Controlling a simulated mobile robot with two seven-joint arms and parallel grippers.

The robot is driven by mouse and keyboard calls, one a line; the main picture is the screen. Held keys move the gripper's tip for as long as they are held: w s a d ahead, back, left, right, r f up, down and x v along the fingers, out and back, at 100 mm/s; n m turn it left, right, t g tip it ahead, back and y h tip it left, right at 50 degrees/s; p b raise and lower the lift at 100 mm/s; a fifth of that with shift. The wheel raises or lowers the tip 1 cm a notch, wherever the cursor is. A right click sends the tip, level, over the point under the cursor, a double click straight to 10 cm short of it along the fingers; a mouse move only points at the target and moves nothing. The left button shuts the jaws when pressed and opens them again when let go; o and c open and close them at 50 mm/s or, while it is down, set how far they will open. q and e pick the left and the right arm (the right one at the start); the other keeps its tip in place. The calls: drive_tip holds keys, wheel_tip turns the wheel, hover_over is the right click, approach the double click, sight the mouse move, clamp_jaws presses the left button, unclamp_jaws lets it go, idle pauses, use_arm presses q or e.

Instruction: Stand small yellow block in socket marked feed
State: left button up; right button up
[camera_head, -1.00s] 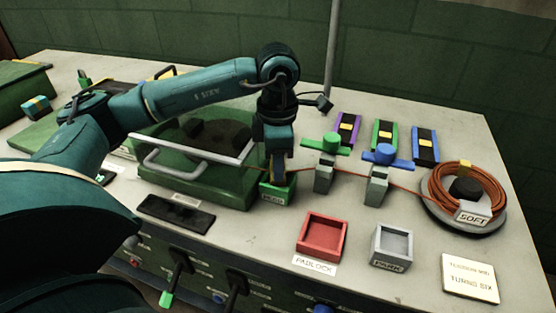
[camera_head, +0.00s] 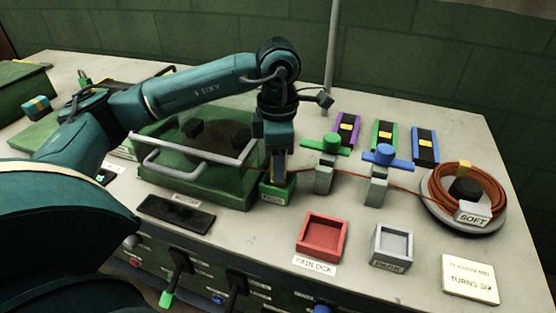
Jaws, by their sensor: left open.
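My left gripper (camera_head: 277,172) points straight down over a small green socket box (camera_head: 277,194) in the middle of the bench. Its fingers are open, with the tips at or just inside the top of the box. The box has a small white label whose word is too blurred to read surely. I cannot make out the small yellow block at the fingers; the gripper and the box walls hide the inside of the box. My right gripper is not in view.
A green case with a clear lid and handle (camera_head: 198,158) stands close left of the gripper. Two grey posts with a green (camera_head: 327,144) and a blue (camera_head: 384,154) cross-handle stand right, along an orange cord. A red tray (camera_head: 322,258), a grey tray (camera_head: 391,262) and a cord coil (camera_head: 433,196) lie further right.

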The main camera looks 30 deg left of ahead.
use_arm(q)
wheel_tip(320, 180, up, 11)
drive_tip(key=shift+p, duration=0.45)
drive_tip(key=shift+r, duration=0.1)
